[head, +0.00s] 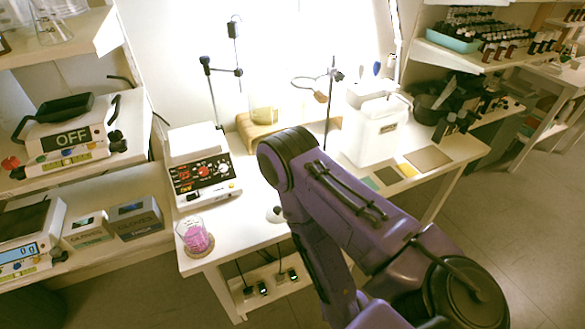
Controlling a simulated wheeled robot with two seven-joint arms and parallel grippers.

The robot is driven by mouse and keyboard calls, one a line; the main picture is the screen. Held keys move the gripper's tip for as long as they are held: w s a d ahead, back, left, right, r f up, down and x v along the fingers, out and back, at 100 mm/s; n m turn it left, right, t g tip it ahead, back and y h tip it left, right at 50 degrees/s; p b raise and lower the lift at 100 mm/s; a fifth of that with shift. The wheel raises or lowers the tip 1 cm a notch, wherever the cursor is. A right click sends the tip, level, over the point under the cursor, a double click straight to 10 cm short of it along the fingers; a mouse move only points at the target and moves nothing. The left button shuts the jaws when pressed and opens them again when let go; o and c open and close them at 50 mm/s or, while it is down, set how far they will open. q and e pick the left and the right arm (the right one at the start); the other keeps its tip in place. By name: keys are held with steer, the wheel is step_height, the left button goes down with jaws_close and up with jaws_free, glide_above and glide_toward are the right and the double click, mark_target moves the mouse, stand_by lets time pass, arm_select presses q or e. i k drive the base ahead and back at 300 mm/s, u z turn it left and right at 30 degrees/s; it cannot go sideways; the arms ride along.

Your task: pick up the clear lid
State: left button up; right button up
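I cannot make out a clear lid in the head view. A small whitish object (275,213) sits on the white table beside my purple arm, partly hidden by it; I cannot tell what it is. A clear beaker (195,237) with pink contents stands on a brown round coaster at the table's front left corner. My purple arm reaches in from the lower right, bends over the table and hides part of it. Neither of my grippers shows.
The white table (228,245) also holds a white device with a red dial panel (203,176), thin stands, a wooden block (253,133) and a white container (375,130). Scales and boxes fill the left shelves. Dark bottles (480,30) crowd the right shelves.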

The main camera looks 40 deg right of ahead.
mark_target(273, 214)
steer(key=u, duration=0.1)
steer(key=i, duration=0.6)
steer(key=z, duration=1.65)
steer(key=k, duration=1)
steer(key=z, duration=1.6)
steer(key=i, duration=1.2)
steer(key=u, duration=2.1)
